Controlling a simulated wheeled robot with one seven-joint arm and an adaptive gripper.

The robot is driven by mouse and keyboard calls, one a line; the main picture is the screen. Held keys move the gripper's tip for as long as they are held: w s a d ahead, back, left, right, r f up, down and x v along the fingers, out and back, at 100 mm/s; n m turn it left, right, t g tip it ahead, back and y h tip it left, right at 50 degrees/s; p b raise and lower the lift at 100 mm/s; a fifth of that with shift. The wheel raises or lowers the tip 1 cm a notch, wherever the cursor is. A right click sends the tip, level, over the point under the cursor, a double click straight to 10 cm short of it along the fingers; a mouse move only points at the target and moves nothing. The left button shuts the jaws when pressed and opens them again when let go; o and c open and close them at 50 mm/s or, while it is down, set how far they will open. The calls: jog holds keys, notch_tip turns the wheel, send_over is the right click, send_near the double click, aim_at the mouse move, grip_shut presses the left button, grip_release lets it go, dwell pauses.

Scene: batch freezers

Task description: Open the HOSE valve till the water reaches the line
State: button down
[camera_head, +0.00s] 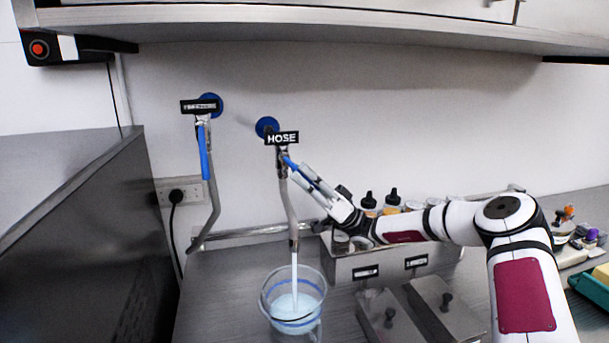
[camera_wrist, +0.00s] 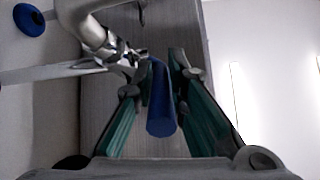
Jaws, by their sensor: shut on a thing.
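The HOSE valve carries a black HOSE label (camera_head: 282,138) on the wall, and its blue lever (camera_head: 290,163) slants down to the right. My gripper (camera_head: 303,176) is shut on this lever. In the wrist view the blue lever (camera_wrist: 161,105) lies between the green fingers. A stream of water (camera_head: 294,272) falls from the hose (camera_head: 293,215) into a clear jug (camera_head: 266,292). Pale water (camera_head: 296,303) stands in the jug's lower part. Bands ring the jug, but which is the line, and the exact level against it, I cannot tell.
Left of it, a second valve has its blue lever (camera_head: 204,153) hanging down. A metal box (camera_head: 345,268) with bottles stands behind lidded metal containers (camera_head: 388,318) on the right. A dark appliance (camera_head: 95,235) fills the left. A shelf overhangs above.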

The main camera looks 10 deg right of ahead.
dwell(0.3)
jog(key=c, duration=1.6)
grip_release()
jog(key=v, duration=0.7)
jog(key=shift+d+f, duration=0.15)
jog(key=shift+f, duration=0.1)
